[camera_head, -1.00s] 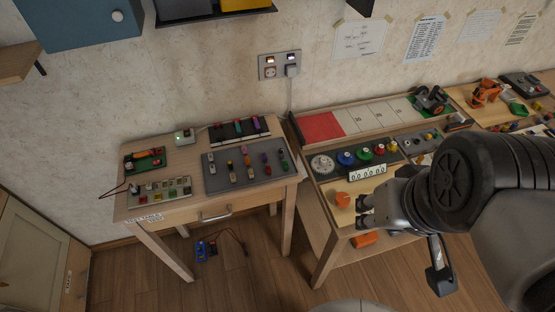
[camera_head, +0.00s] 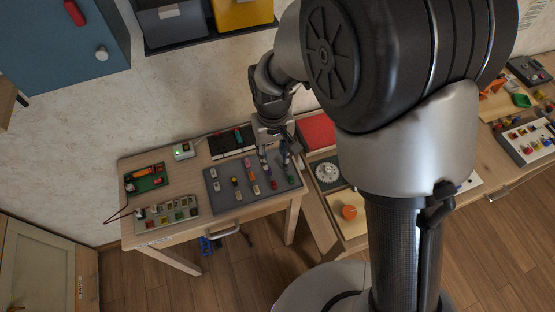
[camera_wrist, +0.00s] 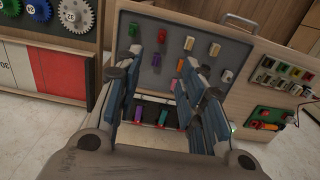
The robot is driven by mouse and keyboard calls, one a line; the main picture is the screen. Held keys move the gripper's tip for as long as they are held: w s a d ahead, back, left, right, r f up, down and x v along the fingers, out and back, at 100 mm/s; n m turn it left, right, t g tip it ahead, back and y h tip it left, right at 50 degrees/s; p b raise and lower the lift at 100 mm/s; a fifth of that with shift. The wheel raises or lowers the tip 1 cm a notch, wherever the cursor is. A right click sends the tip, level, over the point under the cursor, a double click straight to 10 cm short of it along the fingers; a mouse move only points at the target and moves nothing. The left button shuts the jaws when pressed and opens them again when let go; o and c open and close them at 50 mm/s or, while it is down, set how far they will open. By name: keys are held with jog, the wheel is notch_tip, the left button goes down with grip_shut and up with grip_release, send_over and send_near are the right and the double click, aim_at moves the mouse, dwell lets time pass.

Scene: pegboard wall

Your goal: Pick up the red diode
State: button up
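My gripper (camera_head: 274,156) hangs over the right part of the worktable. In the wrist view its fingers stand apart with nothing held between them (camera_wrist: 160,72). A small red part (camera_wrist: 138,113), which looks like the red diode, lies in the black tray (camera_wrist: 150,130) beside the left finger. A purple part (camera_wrist: 163,117) and a teal part (camera_wrist: 182,118) lie in that tray too.
A grey board (camera_head: 222,205) with several small coloured parts lies in front of the tray. A green circuit board (camera_head: 146,180), a light-coloured part holder (camera_head: 152,225) and a small white box (camera_head: 183,151) are on the left. The wall is close behind.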

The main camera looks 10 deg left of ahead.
jog(key=b, duration=0.3)
send_over(274, 182)
jog(key=f, duration=1)
jog(key=shift+w+f, duration=0.25)
jog(key=shift+f, duration=0.1)
jog(key=shift+s+f+b, duration=0.15)
jog(key=shift+f+b, duration=0.5)
jog(key=shift+f, duration=0.7)
jog(key=shift+s+f+b, duration=0.1)
jog(key=shift+f+b, duration=0.5)
jog(key=shift+f, duration=0.75)
jog(key=shift+r, duration=0.1)
jog(key=shift+c, duration=0.2)
jog(key=c, duration=0.8)
